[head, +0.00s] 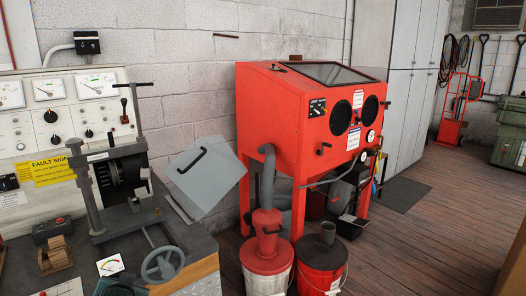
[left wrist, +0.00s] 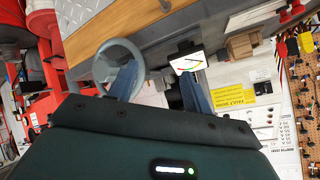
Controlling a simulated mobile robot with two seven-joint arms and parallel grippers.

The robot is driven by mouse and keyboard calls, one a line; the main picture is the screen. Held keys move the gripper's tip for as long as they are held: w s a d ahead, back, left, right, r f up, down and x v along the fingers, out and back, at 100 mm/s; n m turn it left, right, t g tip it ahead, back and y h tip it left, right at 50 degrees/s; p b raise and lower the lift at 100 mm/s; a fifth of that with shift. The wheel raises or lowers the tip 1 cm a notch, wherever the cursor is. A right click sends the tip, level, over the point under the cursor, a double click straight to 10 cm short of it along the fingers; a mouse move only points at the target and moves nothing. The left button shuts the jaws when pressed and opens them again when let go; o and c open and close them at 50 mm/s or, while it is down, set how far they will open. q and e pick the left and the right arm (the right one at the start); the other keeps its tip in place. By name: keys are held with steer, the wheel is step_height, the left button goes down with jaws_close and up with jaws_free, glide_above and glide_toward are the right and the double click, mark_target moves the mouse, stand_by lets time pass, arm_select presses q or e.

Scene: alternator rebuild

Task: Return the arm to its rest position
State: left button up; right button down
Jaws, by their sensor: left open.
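My left gripper (left wrist: 159,78) shows in the left wrist view with its two blue fingers spread apart and nothing between them. Its dark teal body fills the bottom of that view. A grey handwheel (left wrist: 104,70) lies behind the left finger, and a small gauge card (left wrist: 188,62) lies beyond the right finger. I cannot tell whether the fingers touch either. In the head view, the handwheel (head: 162,265) and gauge card (head: 110,265) are at the bench front. A dark teal piece at the bottom edge there may be my left gripper. My right gripper is not in view.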

arm_select(q)
steer(key=s+d+f+m+h, duration=0.1)
steer(key=s+d+f+h, duration=0.3)
steer(key=s+d, duration=0.6)
steer(key=s+d+f+h, duration=0.4)
steer(key=s+d+f, duration=0.5)
steer(key=s, duration=0.7)
steer(key=shift+s+d+m, duration=0.2)
steer(key=shift+d+m, duration=0.2)
steer(key=shift+d, duration=0.2)
